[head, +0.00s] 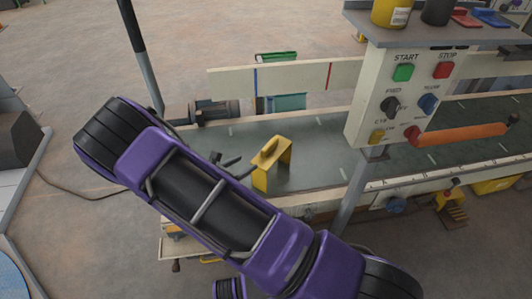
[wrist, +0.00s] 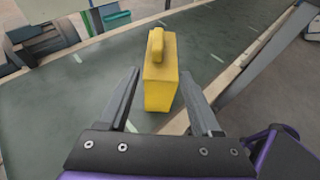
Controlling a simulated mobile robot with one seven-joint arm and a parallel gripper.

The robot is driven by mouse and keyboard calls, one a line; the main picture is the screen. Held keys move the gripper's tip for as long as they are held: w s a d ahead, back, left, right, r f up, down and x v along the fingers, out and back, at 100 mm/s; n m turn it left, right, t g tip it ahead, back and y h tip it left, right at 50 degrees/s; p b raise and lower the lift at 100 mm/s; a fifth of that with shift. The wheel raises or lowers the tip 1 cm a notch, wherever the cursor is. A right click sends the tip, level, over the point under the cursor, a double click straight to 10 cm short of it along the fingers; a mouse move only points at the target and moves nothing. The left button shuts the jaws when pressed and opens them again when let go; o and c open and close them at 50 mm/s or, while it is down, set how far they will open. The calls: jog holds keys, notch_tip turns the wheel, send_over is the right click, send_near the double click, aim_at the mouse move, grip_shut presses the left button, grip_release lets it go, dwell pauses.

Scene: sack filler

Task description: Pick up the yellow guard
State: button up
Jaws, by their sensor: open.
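The yellow guard (head: 273,162) stands upright on the dark green conveyor belt (head: 330,165). It is an angled, box-like piece with a rounded yellow handle on top. In the wrist view the guard (wrist: 161,78) stands just beyond and between my fingertips. My gripper (wrist: 163,88) is open and empty, one finger on each side of the guard's near end. I cannot tell whether either finger touches it. In the head view my purple arm hides part of the belt, and my gripper (head: 232,165) shows only in part at the guard's left.
A control panel (head: 395,100) with several buttons and an orange handle (head: 462,136) stands over the belt to the right. A pale side rail (head: 285,80) runs behind the belt. A dark post (head: 140,50) rises at the left. Belt around the guard is clear.

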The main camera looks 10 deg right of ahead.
aim_at(266, 148)
jog(key=x, duration=1)
jog(key=shift+w+d+r+b, duration=0.1)
jog(key=shift+d+b, duration=0.1)
jog(key=shift+b, duration=0.15)
jog(key=shift+w+r+x, duration=0.15)
jog(key=shift+x, duration=0.9)
jog(key=shift+w+r+x, duration=0.1)
jog(key=shift+r+x, duration=0.1)
jog(key=shift+x, duration=0.9)
jog(key=shift+w+r+x, duration=0.15)
jog(key=shift+x, duration=0.9)
grip_shut()
